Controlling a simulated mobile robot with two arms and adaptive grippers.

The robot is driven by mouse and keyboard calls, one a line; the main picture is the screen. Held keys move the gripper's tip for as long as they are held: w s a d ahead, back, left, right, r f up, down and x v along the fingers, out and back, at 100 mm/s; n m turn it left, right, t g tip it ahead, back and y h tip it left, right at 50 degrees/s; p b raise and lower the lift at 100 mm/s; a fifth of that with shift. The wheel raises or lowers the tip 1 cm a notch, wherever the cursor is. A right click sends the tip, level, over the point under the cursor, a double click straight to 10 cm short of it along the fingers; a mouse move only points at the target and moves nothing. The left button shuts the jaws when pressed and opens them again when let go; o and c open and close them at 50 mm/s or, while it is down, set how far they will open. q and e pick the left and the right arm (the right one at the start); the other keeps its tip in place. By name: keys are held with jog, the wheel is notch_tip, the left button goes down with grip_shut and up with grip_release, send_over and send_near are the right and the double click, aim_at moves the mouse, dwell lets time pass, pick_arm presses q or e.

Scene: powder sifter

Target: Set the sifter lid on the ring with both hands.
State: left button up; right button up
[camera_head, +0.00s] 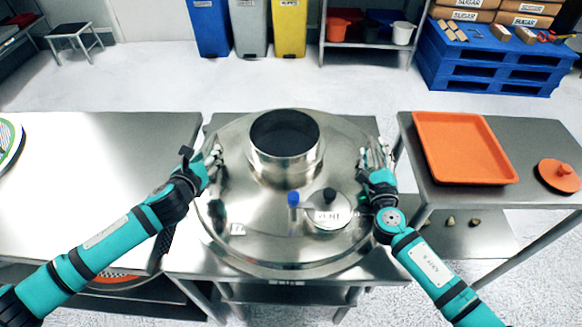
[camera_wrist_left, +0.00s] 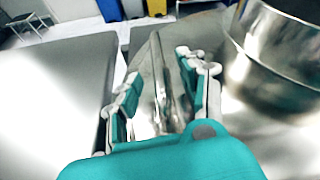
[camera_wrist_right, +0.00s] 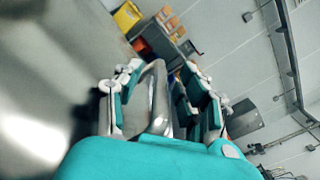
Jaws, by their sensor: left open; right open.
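The round steel sifter lid (camera_head: 265,225), with a tall open collar (camera_head: 285,150), lies level over the middle table. My left gripper (camera_head: 213,160) is open at the lid's left edge. In the left wrist view its fingers (camera_wrist_left: 162,85) stand either side of a steel handle (camera_wrist_left: 158,115). My right gripper (camera_head: 378,162) is open at the lid's right edge. In the right wrist view a steel loop handle (camera_wrist_right: 158,90) stands between its fingers (camera_wrist_right: 165,85). The ring is hidden beneath the lid, so I cannot tell how the lid sits on it.
The lid carries a blue-topped post (camera_head: 293,200) and a cap marked VENT (camera_head: 328,215). The right table holds an orange tray (camera_head: 462,150) and an orange disc (camera_head: 558,176). Bins (camera_head: 248,30) and a blue pallet (camera_head: 490,70) stand behind.

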pick_arm(q)
grip_shut()
pick_arm(e)
grip_shut()
pick_arm(q)
jog(key=shift+w+r, duration=0.15)
jog(key=shift+r, duration=0.2)
pick_arm(e)
jog(key=shift+w+d+r, duration=0.1)
jog(key=shift+r, duration=0.3)
pick_arm(q)
jog(key=shift+w, duration=0.1)
pick_arm(e)
jog(key=shift+w, duration=0.15)
